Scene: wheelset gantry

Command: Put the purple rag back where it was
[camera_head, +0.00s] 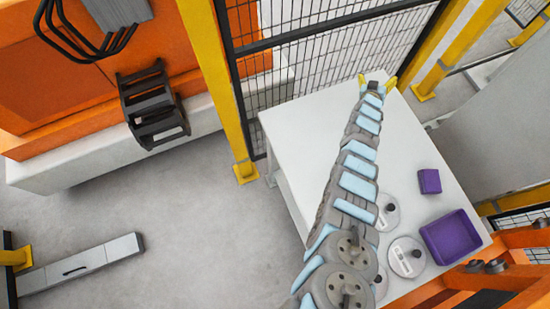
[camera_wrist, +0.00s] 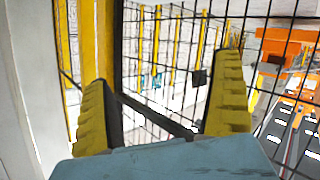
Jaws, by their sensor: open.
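A small purple block-shaped piece (camera_head: 429,181) lies on the right part of the white table (camera_head: 290,125). I cannot tell whether it is the rag; no plainly cloth-like purple thing shows. An open purple tray (camera_head: 451,237) stands near the table's front right corner and looks empty. My gripper (camera_head: 376,82) is at the far end of the table, by the mesh fence, well away from both purple things. In the wrist view my gripper (camera_wrist: 162,85) has its yellow fingers wide apart, with nothing between them but the fence behind.
Round grey-white discs (camera_head: 406,257) lie on the table beside my arm. A black mesh fence (camera_head: 325,45) with yellow posts (camera_head: 220,85) stands behind the table. Orange framework (camera_head: 500,275) fills the lower right. The table's left part is bare.

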